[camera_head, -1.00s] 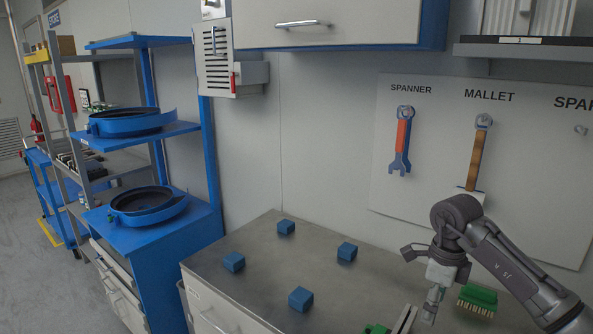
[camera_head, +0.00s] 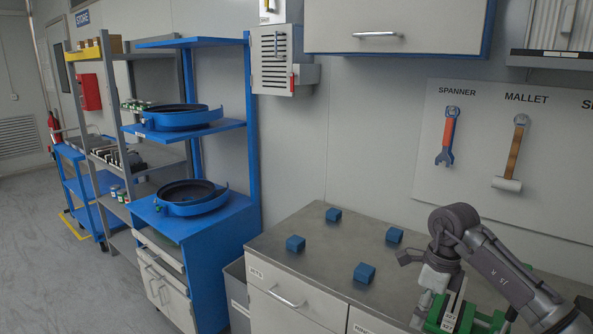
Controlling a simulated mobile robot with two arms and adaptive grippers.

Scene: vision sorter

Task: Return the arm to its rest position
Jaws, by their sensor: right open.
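My right arm comes in from the lower right over the grey bench top (camera_head: 285,241). My right gripper (camera_head: 424,308) points down near the bench's front right part, and I see nothing held in it. Its jaws are open, though small in the view. Several small blue blocks lie apart from each other on the bench: one at the back (camera_head: 333,214), one at the left (camera_head: 295,243), one in front (camera_head: 364,273) and one nearest the arm (camera_head: 394,235). My left gripper is out of view.
Green items (camera_head: 452,316) with pale labels are close by the right gripper, partly hidden by the arm. A tool board (camera_head: 480,180) with a spanner (camera_head: 446,137) and mallet (camera_head: 516,150) hangs behind. Blue shelving (camera_head: 252,120) with round trays (camera_head: 190,198) stands left.

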